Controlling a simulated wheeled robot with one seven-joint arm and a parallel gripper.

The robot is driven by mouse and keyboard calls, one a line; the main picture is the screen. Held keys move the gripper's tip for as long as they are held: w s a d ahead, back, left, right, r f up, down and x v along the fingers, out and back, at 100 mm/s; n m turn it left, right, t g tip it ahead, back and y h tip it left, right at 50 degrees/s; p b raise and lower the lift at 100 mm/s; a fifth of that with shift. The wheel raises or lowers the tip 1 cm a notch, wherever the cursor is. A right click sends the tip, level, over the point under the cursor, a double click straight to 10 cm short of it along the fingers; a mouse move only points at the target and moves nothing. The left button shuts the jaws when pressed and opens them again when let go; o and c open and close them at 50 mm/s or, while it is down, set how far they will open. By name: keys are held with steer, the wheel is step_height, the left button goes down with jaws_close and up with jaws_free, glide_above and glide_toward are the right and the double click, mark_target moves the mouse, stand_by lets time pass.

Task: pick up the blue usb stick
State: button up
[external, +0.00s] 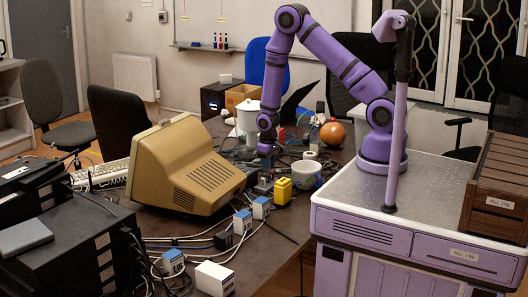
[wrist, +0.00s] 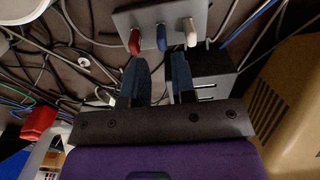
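In the wrist view the blue usb stick (wrist: 161,37) stands in a grey holder (wrist: 150,18), between a red stick (wrist: 134,41) and a white stick (wrist: 191,33). My gripper (wrist: 158,64) is below them in that picture, with its two dark blue fingers spread and nothing visible held between them. The blue stick lines up with the gap between the fingers; I cannot tell how far off it is. In the external view my gripper (external: 268,152) points down over the table, right of the beige monitor (external: 185,168). The sticks are too small to make out there.
The beige monitor's casing (wrist: 293,105) is close at the right in the wrist view, with a dark box (wrist: 212,72) beside the fingers. Cables crowd the table. A yellow container (external: 282,191), a mug (external: 306,176) and an orange ball (external: 332,133) stand near my gripper.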

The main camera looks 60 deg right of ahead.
mark_target(268, 176)
steer(key=shift+a+f, duration=0.1)
steer(key=shift+f, duration=2.85)
steer(key=shift+c, duration=0.2)
jaws_close()
